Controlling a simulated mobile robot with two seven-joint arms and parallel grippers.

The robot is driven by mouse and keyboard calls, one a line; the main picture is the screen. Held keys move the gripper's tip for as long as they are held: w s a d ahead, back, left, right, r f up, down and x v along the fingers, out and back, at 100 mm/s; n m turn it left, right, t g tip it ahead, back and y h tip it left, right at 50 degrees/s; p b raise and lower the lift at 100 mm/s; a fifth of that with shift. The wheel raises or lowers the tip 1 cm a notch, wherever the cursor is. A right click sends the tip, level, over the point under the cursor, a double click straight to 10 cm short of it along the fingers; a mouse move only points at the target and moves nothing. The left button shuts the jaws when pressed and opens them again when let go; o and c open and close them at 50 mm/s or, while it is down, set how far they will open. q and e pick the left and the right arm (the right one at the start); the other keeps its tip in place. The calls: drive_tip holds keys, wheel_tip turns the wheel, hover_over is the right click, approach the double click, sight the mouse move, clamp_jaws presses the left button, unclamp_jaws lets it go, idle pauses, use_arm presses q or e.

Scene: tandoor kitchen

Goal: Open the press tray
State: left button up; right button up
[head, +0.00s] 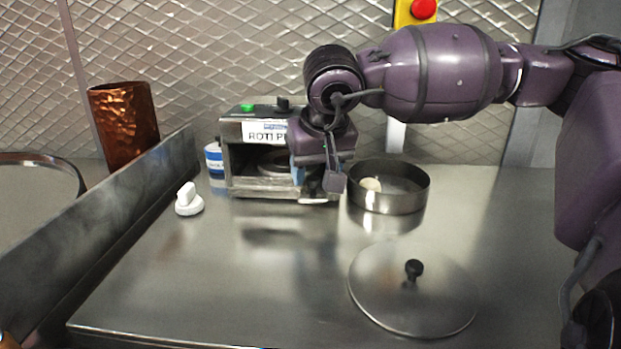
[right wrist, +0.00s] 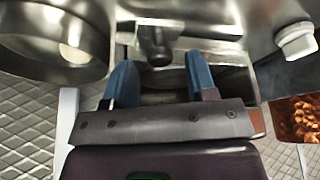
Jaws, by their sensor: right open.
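The roti press (head: 262,131) stands at the back of the steel counter, a box with a sign, a green button and an open front with a round plate inside. My right gripper (head: 316,184) is at its right front corner, pointing down, and hides that side. In the right wrist view the blue fingers (right wrist: 158,66) are open, one on each side of a short dark knob (right wrist: 155,44) by a bright metal strip. I cannot tell whether they touch the knob. The tray itself is mostly hidden, so its position is unclear. My left gripper is not in view.
A round steel pan (head: 405,203) with a pale piece inside stands right of the press. A lid (head: 440,300) lies in front. A white knobbed object (head: 188,203) and a blue-white container (head: 214,158) are left. A steel wall (head: 100,240) bounds the counter. The front middle is clear.

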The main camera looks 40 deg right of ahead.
drive_tip(key=shift+w+d+f, duration=0.1)
drive_tip(key=shift+w+f, duration=0.15)
drive_tip(key=shift+f, duration=0.4)
drive_tip(key=shift+c, duration=0.2)
clamp_jaws()
